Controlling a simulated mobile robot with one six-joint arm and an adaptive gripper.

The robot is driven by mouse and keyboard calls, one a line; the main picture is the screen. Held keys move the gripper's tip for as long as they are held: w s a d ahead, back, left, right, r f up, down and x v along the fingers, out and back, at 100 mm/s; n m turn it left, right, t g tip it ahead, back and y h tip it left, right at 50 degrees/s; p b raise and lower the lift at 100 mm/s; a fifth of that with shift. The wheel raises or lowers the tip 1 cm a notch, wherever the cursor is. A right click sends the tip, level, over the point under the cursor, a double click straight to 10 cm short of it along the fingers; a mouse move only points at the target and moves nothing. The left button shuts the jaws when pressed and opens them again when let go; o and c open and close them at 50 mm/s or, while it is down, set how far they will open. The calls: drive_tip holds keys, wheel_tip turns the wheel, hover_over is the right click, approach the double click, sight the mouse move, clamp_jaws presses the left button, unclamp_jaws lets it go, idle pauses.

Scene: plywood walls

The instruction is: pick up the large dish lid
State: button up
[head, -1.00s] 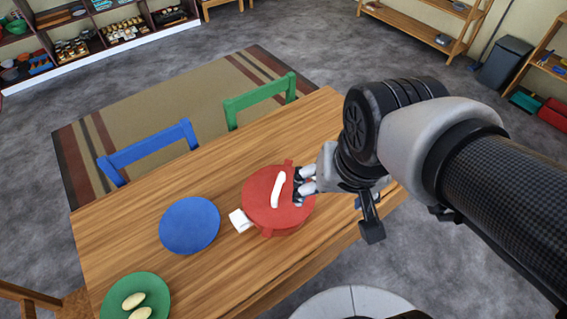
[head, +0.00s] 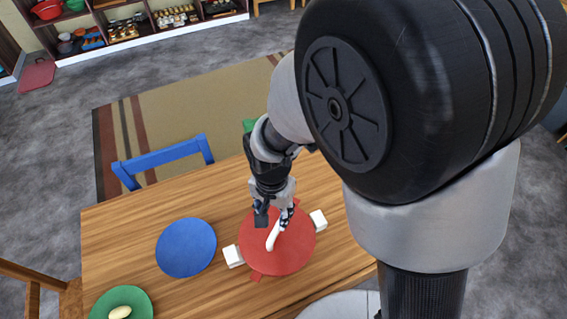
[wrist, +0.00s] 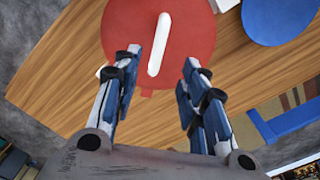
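The large dish lid (head: 290,253) is a flat red disc with a white bar handle (head: 271,239), lying on the wooden table. It fills the top middle of the wrist view (wrist: 185,35), where its handle (wrist: 158,45) runs lengthwise. My gripper (head: 285,212) points down at the lid's far edge, by the far end of the handle. In the wrist view my gripper (wrist: 162,62) is open and empty. The handle's near end shows between the two fingers, but I cannot tell how high the fingertips are above it. What is under the lid is mostly hidden.
White blocks stick out left (head: 233,256) and right (head: 319,220) of the lid. A blue plate (head: 186,247) and a green plate (head: 122,303) with pale food lie to the left on the table (head: 140,238). A blue chair (head: 165,158) stands at the far side.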

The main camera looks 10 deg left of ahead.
sight(277, 228)
drive_tip(key=f+b, duration=0.2)
drive_tip(key=f, duration=0.4)
drive_tip(key=f+b, duration=0.1)
drive_tip(key=f, duration=0.4)
drive_tip(key=shift+w+d+f+b, duration=0.2)
drive_tip(key=shift+f+b, duration=0.2)
drive_tip(key=shift+r, duration=0.1)
drive_tip(key=shift+c, duration=0.4)
clamp_jaws()
